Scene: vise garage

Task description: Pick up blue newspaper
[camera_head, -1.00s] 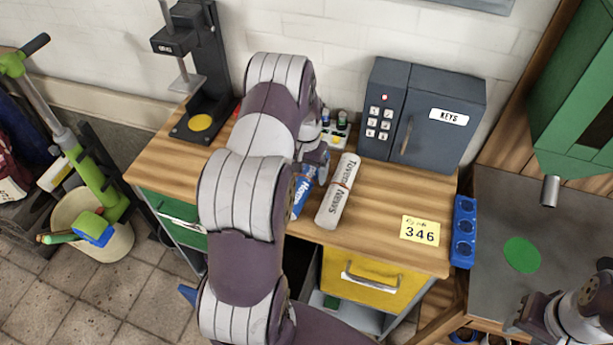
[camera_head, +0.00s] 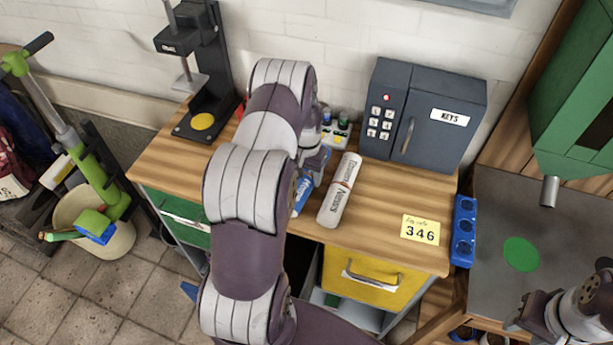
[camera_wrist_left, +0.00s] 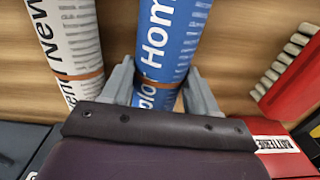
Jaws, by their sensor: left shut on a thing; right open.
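The rolled blue newspaper (camera_head: 302,195) is on the wooden workbench in the head view, partly hidden behind my left arm. It also fills the top middle of the left wrist view (camera_wrist_left: 170,40), with a brown band around it. My left gripper (camera_head: 316,163) is shut on it, with one grey finger on each side in the left wrist view (camera_wrist_left: 160,88). I cannot tell whether the roll touches the bench. A white rolled newspaper (camera_head: 340,192) lies just right of it. My right gripper (camera_head: 515,321) is open at the lower right, only partly clear to see.
A grey key safe (camera_head: 425,115) stands at the back right of the bench. A yellow note (camera_head: 420,230) and a blue socket strip (camera_head: 464,231) are at the right. A dark press stand (camera_head: 203,100) is at the back left. Bare wood lies right of the white newspaper.

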